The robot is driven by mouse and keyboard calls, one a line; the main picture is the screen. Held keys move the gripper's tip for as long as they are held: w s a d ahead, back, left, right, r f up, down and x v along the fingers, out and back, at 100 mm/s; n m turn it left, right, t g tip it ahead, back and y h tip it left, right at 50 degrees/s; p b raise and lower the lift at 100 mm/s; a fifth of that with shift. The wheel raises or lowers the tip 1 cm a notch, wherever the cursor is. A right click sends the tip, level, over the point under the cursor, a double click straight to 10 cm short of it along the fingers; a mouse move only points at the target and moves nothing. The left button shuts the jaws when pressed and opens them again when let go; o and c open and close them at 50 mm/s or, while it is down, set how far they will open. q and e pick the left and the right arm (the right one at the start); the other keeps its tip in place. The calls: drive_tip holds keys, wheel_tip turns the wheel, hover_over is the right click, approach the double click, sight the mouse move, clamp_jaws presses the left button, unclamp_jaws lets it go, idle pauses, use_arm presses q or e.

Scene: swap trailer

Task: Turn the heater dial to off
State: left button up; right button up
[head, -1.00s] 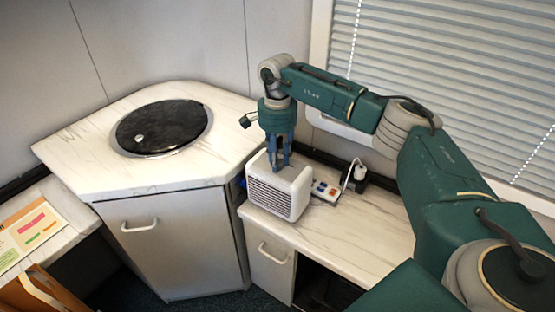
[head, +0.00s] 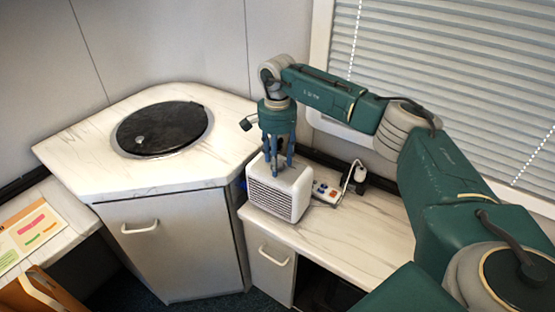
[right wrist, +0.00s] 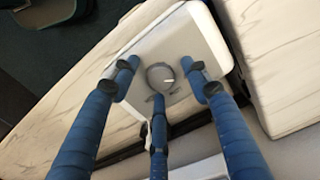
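The heater (head: 275,200) is a small white box with a dark slatted grille, standing on the marble-look counter. Its dial (right wrist: 160,76) is a round grey knob on the top face, with a pale mark pointing sideways. My right gripper (head: 278,166) points down over the heater's top. In the right wrist view its blue fingers are spread apart around the dial, with nothing between them but the knob. I cannot tell how far above the top face the fingertips are. In the head view the fingers and palm hide the dial. My left gripper is not in view.
A power strip (head: 326,193) with coloured switches and a plugged-in adapter (head: 358,180) lie just right of the heater. A corner counter (head: 75,160) with a round black lid (head: 160,128) stands to the left. The counter front right of the heater is clear.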

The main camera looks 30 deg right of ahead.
wheel_tip(320, 180, up, 12)
idle(0.6)
idle(0.5)
